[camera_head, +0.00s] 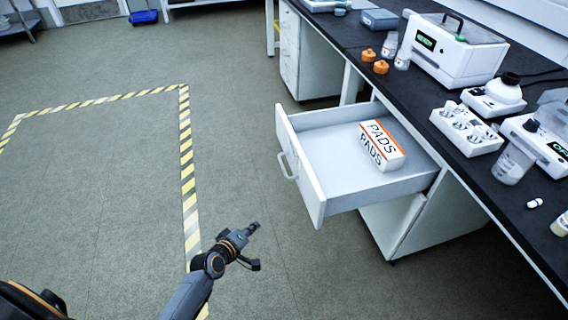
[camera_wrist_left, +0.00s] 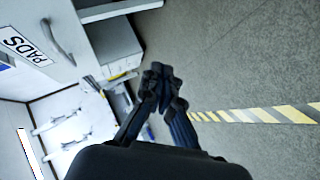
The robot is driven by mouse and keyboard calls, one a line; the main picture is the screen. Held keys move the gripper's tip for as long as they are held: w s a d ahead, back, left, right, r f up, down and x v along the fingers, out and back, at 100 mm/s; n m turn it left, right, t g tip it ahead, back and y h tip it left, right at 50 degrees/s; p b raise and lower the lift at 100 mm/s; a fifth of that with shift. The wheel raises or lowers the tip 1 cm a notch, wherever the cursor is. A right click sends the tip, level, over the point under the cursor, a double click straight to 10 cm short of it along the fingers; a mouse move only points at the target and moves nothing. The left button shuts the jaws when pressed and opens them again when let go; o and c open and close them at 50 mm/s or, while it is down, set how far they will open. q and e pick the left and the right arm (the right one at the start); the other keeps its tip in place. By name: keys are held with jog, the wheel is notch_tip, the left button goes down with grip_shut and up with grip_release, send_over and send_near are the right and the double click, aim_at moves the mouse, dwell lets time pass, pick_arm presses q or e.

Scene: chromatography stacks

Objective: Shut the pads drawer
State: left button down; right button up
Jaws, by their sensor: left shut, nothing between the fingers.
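The pads drawer (camera_head: 318,170) is pulled out from the bench, its white front and bar handle (camera_head: 287,167) facing left. A white and orange box marked PADS (camera_head: 382,146) lies inside it. In the left wrist view the drawer handle (camera_wrist_left: 57,42) shows at upper left, beside a PADS label (camera_wrist_left: 27,46). My left gripper (camera_head: 254,246) is over the floor, below and left of the drawer front, apart from the handle. It is shut and empty; its dark fingers also show in the left wrist view (camera_wrist_left: 160,88). My right gripper is not in view.
The dark bench top (camera_head: 470,175) above the drawer holds a white instrument (camera_head: 455,50), a vial tray (camera_head: 466,130), bottles and orange caps. A white cabinet (camera_head: 405,220) stands under the bench. Yellow-striped tape (camera_head: 187,170) marks the floor at left. The floor before the drawer is clear.

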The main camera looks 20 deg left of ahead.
aim_at(291, 139)
pick_arm(q)
jog(key=w+a+r+n+t+h+b, duration=0.1)
jog(key=w+r+n+t+b, duration=0.2)
jog(key=r, duration=0.6)
jog(key=w+r+n+t+b, duration=0.2)
jog(key=w+r+t, duration=0.15)
jog(key=r, duration=0.55)
jog(key=shift+g, duration=0.45)
jog(key=w+d, duration=0.1)
jog(key=w, duration=0.3)
jog(key=w+d+b, duration=0.1)
jog(key=w, duration=0.3)
jog(key=w+d, duration=0.2)
jog(key=w, duration=0.2)
jog(key=shift+d+r+b, duration=0.1)
jog(key=shift+b, duration=0.2)
jog(key=shift+w+d, duration=0.25)
jog(key=shift+d, duration=0.2)
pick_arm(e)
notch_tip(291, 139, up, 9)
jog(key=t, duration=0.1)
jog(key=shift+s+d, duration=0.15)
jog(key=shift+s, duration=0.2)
pick_arm(q)
jog(key=shift+d, duration=0.1)
